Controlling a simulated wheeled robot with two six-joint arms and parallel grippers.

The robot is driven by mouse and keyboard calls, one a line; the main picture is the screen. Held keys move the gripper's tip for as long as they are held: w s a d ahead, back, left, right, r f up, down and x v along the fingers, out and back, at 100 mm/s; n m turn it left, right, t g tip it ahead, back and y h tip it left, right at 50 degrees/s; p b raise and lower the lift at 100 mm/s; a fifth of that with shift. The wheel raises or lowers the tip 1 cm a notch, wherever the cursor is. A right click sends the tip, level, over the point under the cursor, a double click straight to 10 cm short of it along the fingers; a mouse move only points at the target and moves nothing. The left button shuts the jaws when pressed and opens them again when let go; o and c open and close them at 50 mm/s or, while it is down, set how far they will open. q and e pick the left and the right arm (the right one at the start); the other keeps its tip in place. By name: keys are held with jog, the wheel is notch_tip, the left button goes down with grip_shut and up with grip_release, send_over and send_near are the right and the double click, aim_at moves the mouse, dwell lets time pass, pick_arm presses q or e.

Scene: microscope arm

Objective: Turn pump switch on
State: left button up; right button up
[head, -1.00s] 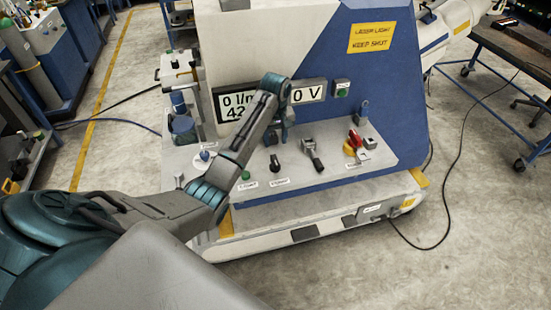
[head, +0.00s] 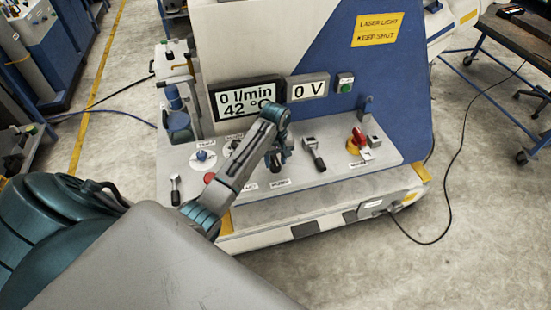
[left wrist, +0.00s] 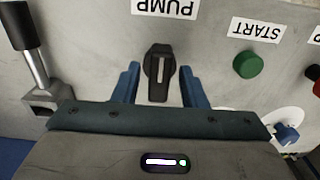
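The pump switch (left wrist: 158,72) is a black rotary knob with a white pointer line, under an upside-down "PUMP" label (left wrist: 165,8) in the left wrist view. Its line runs up and down in that view. My left gripper (left wrist: 160,84) is open, with one blue finger on each side of the knob and a gap on both sides. In the head view my left gripper (head: 279,153) is low over the sloping control panel (head: 330,181), partly covering the knob. My right gripper is not in view.
A green START button (left wrist: 247,65) and a blue knob (left wrist: 286,134) are right of the switch in the left wrist view; a metal lever (left wrist: 34,60) is left. The display (head: 246,99) reads 0 l/min and 42 °C. A red-handled switch (head: 359,138) sits farther right.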

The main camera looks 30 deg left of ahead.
pick_arm(q)
grip_shut()
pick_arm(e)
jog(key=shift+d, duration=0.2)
pick_arm(q)
jog(key=shift+m, duration=0.4)
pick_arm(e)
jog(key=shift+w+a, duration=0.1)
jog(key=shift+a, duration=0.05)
pick_arm(q)
jog(key=shift+m, duration=1)
jog(key=m, duration=0.2)
jog(key=shift+m, duration=0.3)
jog(key=m, duration=0.5)
jog(key=shift+m, duration=0.3)
jog(key=m, duration=0.4)
jog(key=shift+m, duration=1.4)
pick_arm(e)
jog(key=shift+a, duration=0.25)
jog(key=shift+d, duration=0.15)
